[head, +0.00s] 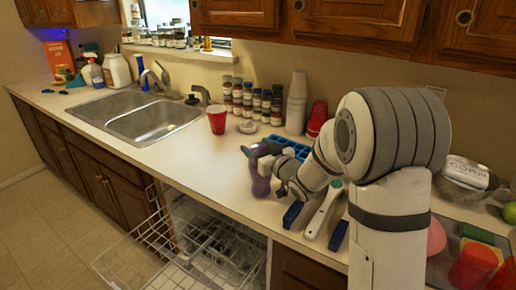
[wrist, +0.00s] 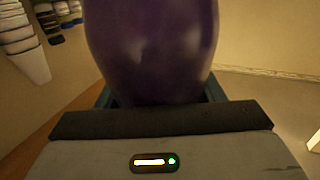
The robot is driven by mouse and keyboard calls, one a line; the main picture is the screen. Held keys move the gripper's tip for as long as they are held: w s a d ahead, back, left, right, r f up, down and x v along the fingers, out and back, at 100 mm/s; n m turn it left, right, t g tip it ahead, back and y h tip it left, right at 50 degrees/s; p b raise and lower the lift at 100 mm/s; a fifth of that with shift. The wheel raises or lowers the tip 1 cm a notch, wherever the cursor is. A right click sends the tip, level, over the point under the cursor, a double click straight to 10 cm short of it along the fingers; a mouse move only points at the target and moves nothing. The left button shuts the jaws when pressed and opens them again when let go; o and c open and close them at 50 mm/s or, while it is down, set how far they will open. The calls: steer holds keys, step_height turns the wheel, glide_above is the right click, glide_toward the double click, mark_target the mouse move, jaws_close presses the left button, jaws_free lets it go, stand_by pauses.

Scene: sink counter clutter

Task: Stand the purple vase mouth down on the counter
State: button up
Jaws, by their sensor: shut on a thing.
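The purple vase (head: 260,185) is in my gripper (head: 262,163) near the front edge of the counter (head: 185,165). In the wrist view the vase (wrist: 150,50) fills the upper middle, between the jaws (wrist: 160,98). My gripper is shut on it. In the head view the jaws cover its middle, and a rounded purple part shows below them. Its mouth is not clearly visible, so I cannot tell which way it faces. I cannot tell whether the vase touches the counter.
A red cup (head: 217,121) stands by the sink (head: 145,117). A blue tray (head: 287,143), spice jars (head: 248,100) and stacked cups (head: 296,105) are behind. A white-handled tool (head: 322,211) lies to the right. The open dishwasher rack (head: 150,248) is below. Counter left of the vase is clear.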

steer(key=shift+f+b, duration=0.45)
steer(key=shift+b, duration=0.15)
stand_by(0.4)
steer(key=o, duration=1.7)
steer(key=shift+s, duration=0.1)
steer(key=b+v, duration=0.1)
steer(key=v, duration=0.6)
steer(key=shift+s+d, duration=0.25)
